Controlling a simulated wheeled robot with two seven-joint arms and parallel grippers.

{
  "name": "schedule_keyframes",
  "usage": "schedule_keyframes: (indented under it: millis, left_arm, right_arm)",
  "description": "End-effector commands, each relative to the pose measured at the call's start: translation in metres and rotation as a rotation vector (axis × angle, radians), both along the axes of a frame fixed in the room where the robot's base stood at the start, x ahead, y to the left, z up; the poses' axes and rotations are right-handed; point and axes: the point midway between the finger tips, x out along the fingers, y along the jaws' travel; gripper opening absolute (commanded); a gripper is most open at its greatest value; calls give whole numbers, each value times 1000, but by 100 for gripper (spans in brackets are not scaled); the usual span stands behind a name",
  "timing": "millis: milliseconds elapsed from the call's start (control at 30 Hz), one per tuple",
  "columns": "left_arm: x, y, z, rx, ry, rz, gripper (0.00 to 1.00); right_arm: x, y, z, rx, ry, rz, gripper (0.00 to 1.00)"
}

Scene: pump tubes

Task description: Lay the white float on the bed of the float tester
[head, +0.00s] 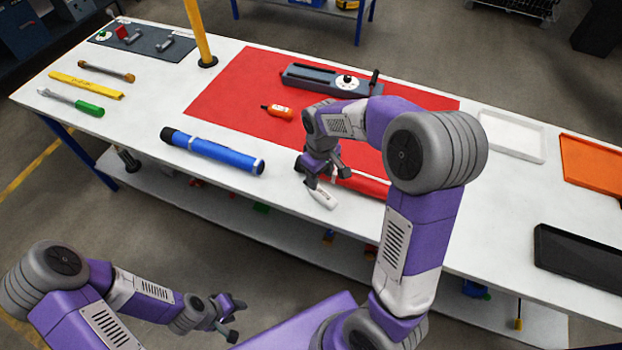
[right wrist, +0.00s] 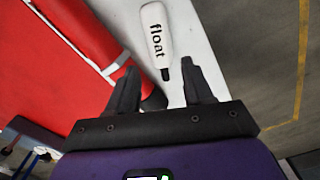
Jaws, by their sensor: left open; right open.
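The white float (head: 321,197) lies on the white table near its front edge; in the right wrist view it shows as a white body lettered "float" (right wrist: 157,30) with a dark tip. My right gripper (head: 326,180) is open just above it, with the dark tip at the opening between the fingertips (right wrist: 162,77). I cannot tell whether they touch. A grey device with a white dial, seemingly the float tester (head: 310,78), lies at the back of the red mat (head: 225,93); its bed looks empty. My left gripper (head: 232,319) is open and empty, off the table's front.
A red tube (head: 362,184) lies beside the float, partly hidden by my right arm. A blue tube (head: 212,150) lies to the left, and an orange tool (head: 277,111) on the mat. White (head: 512,137) and orange (head: 590,168) trays and a black tray (head: 580,257) are at right.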

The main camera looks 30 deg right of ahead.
Motion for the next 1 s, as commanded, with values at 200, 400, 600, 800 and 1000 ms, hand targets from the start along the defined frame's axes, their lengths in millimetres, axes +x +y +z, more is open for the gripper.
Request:
schedule_keyframes:
  millis: [200, 400, 600, 800, 1000]
  left_arm:
    - [-2, 0, -8, -1, 5, -1, 43]
    - [-2, 0, -19, -1, 4, 0, 43]
    - [-2, 0, -28, -1, 4, 0, 43]
    - [-2, 0, -27, -1, 4, 0, 43]
    - [-2, 0, -27, -1, 4, 0, 43]
  right_arm:
    - [-1, -1, -24, 0, 3, -1, 51]
    - [-2, -3, -47, -1, 5, -1, 51]
    - [-2, -4, -73, 0, 3, -1, 51]
    - [-1, -4, -73, 1, 1, -2, 51]
    - [-1, -4, -73, 1, 1, -2, 24]
